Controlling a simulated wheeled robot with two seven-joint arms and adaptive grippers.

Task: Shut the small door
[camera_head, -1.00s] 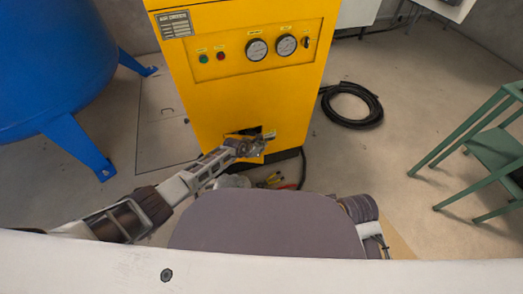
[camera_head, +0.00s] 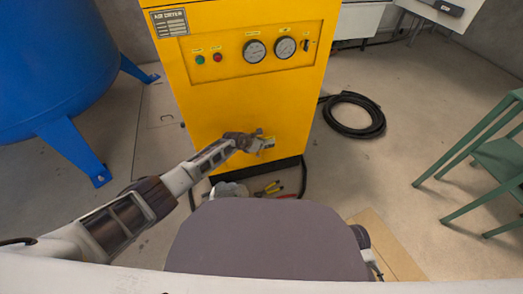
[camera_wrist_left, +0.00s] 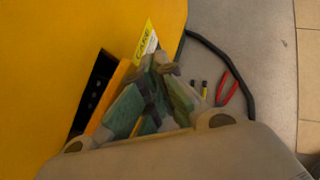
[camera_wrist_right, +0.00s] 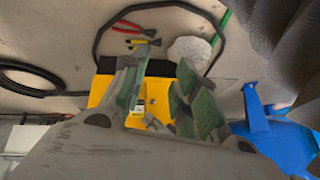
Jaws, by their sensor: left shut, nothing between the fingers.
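The small door (camera_wrist_left: 109,99) is low on the front of the yellow air dryer (camera_head: 215,110). In the left wrist view it stands ajar, a narrow orange strip beside a dark opening (camera_wrist_left: 93,92). My left gripper (camera_head: 262,143) is at the door in the head view and hides most of it. In the left wrist view the left gripper (camera_wrist_left: 160,67) is shut and empty, close to the door; I cannot tell whether it touches. My right gripper (camera_wrist_right: 158,80) shows only in its own wrist view, fingers apart and empty, with the dryer beyond.
Hand tools (camera_head: 270,188) and a black cable (camera_head: 303,178) lie on the floor before the dryer. A blue tank (camera_head: 50,60) stands left. A coiled black hose (camera_head: 355,115) and a green stand (camera_head: 490,155) are right, with clear floor between.

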